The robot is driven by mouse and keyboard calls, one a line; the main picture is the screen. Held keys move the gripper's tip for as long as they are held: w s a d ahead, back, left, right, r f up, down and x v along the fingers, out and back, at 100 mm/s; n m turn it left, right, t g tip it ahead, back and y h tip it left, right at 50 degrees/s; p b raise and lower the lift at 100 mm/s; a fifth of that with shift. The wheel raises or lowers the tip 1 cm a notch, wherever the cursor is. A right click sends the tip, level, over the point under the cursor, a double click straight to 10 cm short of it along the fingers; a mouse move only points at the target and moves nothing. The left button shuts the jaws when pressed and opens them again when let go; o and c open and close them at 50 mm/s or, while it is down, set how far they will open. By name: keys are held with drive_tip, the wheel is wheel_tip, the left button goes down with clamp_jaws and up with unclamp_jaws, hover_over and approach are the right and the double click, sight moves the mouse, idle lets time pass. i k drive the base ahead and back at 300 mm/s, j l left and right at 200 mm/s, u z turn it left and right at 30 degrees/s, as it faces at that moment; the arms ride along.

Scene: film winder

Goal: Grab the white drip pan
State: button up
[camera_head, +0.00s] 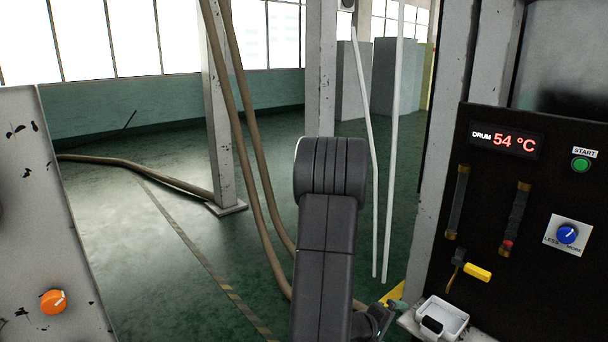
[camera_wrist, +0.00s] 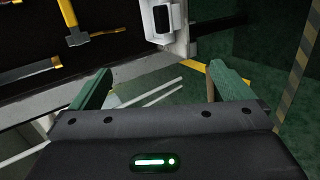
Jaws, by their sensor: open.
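Thin white rods (camera_head: 390,180) rise behind my arm. Brown hoses (camera_head: 250,150) hang left. Green floor is open behind.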

sight(436, 318)
drive_tip(key=z, duration=2.3)
drive_tip(key=i+j, duration=0.15)
drive_tip(key=j, duration=0.25)
drive_tip(key=i+j, duration=0.1)
drive_tip(key=j, duration=0.25)
drive_tip(key=i+j, duration=0.15)
drive_tip(key=j, duration=0.25)
drive_tip(key=i+j, duration=0.15)
drive_tip(key=j, duration=0.4)
